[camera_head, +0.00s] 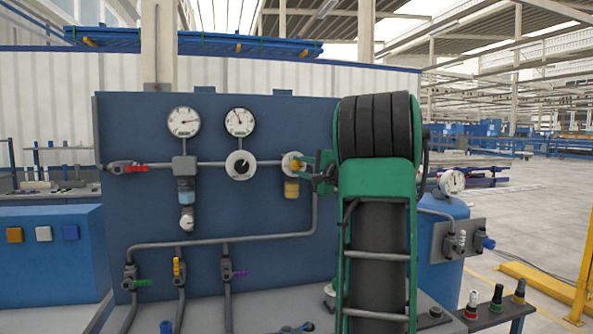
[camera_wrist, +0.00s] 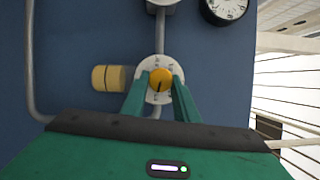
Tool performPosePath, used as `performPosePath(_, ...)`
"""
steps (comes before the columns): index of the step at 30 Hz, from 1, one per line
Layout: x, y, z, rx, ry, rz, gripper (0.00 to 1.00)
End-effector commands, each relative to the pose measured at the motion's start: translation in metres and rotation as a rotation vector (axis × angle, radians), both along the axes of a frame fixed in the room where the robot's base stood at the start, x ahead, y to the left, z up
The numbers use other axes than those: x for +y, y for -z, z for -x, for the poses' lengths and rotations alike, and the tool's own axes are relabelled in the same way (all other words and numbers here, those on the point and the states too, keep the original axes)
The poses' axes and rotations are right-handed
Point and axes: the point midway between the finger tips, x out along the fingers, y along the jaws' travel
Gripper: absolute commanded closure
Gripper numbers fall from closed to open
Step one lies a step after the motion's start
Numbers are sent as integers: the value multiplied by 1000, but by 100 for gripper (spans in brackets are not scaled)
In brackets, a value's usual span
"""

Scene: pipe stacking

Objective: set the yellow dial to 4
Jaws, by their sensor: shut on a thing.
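The yellow dial (camera_wrist: 160,80) sits on a round white scale plate (camera_wrist: 151,98) on the blue panel. In the wrist view a dark pointer mark shows on the knob, toward the lower part of the picture; the scale figures are too small to read. My gripper (camera_wrist: 161,84) has one green finger on each side of the yellow knob and is shut on it. In the head view the dial (camera_head: 296,165) is partly hidden by my gripper (camera_head: 313,170), which reaches it from the right.
A yellow cylinder (camera_head: 291,188) hangs just below the dial. A white dial with a black knob (camera_head: 240,165) and two gauges (camera_head: 184,122) (camera_head: 239,122) are to the left. A red-handled valve (camera_head: 128,168) is farther left. Grey pipes run across the panel (camera_head: 140,215).

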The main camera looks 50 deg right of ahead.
Motion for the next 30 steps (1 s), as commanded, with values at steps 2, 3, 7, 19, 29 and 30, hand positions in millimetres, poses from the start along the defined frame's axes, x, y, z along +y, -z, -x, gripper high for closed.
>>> performPosePath(2,1,4,-1,6,-3,-8,95)
performPosePath(3,1,4,-1,6,-3,-8,95)
performPosePath(7,1,4,-1,7,-3,-7,95)
performPosePath(19,0,2,0,3,0,-4,54)
performPosePath(29,4,3,28,3,3,-5,54)
performPosePath(30,5,3,36,3,3,-3,54)
